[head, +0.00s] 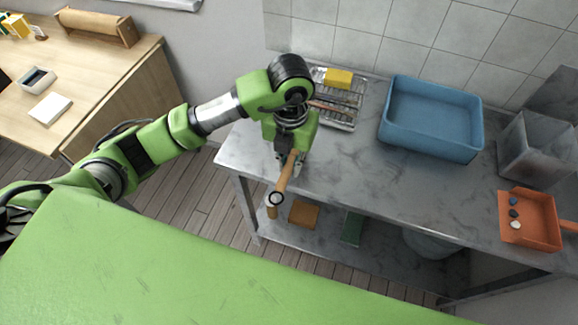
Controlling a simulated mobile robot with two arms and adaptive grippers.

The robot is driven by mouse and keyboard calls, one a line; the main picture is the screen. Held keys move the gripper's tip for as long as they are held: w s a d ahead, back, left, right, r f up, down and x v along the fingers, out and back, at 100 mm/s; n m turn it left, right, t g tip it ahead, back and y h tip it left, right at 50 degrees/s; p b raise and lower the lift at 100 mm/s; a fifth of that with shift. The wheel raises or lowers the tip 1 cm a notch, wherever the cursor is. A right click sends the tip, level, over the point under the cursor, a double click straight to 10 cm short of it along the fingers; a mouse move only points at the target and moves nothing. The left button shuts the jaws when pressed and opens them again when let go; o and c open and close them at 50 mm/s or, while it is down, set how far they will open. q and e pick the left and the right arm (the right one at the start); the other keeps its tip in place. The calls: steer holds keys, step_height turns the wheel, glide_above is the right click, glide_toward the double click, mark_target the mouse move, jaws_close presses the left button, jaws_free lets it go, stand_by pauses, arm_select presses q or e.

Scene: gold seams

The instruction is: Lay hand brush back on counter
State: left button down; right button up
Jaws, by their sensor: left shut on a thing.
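My left gripper (289,160) points down over the front left part of the grey counter (355,175). It is shut on the wooden handle of what looks like the hand brush (286,178). The handle slants toward the counter's front edge and ends in a dark ring with a pale centre. The rest of the brush is hidden by the gripper, and I cannot tell whether it touches the counter. My right gripper is not in view.
A wire rack (347,117) with a yellow sponge (339,78) stands behind the gripper. A blue tub (430,142), a clear bin (531,152) and an orange dustpan (540,236) holding small stones are to the right. The counter's middle front is clear.

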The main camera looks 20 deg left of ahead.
arm_select(q)
steer(key=shift+w+a+f, duration=0.25)
steer(key=shift+w+f, duration=0.15)
steer(key=shift+f, duration=0.1)
steer(key=f, duration=0.1)
steer(key=f+p, duration=0.1)
steer(key=f, duration=0.1)
steer(key=shift+w+a+p, duration=0.15)
steer(key=shift+w+p, duration=0.1)
steer(key=shift+p, duration=0.15)
steer(key=shift+f, duration=0.5)
steer(key=shift+f, duration=0.15)
steer(key=c, duration=2)
jaws_free()
